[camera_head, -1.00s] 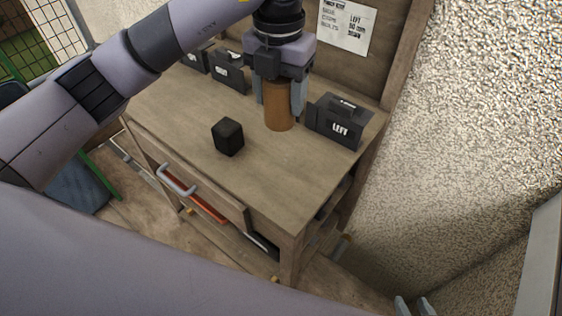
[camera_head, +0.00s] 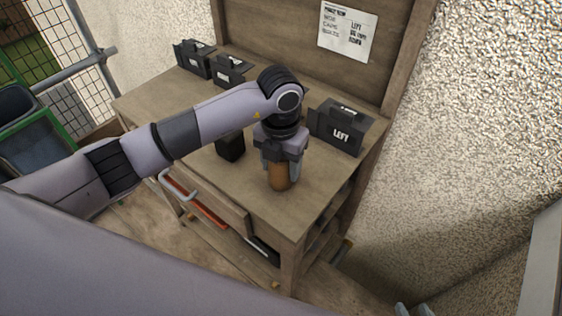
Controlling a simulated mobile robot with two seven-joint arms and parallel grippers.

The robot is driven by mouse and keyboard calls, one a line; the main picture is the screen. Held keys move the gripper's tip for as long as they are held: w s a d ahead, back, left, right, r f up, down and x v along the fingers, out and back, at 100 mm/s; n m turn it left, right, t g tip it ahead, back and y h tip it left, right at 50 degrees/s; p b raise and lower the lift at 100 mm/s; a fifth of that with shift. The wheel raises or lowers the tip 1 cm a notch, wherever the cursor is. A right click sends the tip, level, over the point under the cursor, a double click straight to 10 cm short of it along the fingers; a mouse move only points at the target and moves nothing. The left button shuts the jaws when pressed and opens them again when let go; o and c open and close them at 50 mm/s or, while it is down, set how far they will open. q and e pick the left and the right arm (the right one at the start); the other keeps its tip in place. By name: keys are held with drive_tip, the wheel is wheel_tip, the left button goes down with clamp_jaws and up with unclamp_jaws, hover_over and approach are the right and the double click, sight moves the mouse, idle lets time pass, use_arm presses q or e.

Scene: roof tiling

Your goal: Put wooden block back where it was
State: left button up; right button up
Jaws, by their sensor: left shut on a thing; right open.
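The wooden block (camera_head: 280,178) is a brown, upright, rounded piece over the front right part of the workbench top (camera_head: 255,195). My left gripper (camera_head: 279,172) points down and is shut on its upper part. I cannot tell whether the block's bottom touches the bench. A black block (camera_head: 231,148) stands on the bench just left of my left gripper, partly hidden by my arm. My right gripper (camera_head: 414,309) shows only its fingertips at the bottom edge, open and away from the bench.
A dark box marked LEFT (camera_head: 340,128) stands at the back right of the bench. Two more dark boxes (camera_head: 194,58) (camera_head: 231,71) stand at the back left. A paper sheet (camera_head: 347,32) hangs on the back panel. The drawer has a grey handle (camera_head: 178,186).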

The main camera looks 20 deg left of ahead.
use_arm(q)
drive_tip(key=o, duration=1.1)
drive_tip(key=shift+f, duration=0.15)
drive_tip(key=shift+c, duration=0.2)
wheel_tip(320, 180, up, 12)
drive_tip(key=shift+s+r+b, duration=0.1)
drive_tip(key=shift+r+b, duration=0.05)
drive_tip(key=shift+b, duration=0.45)
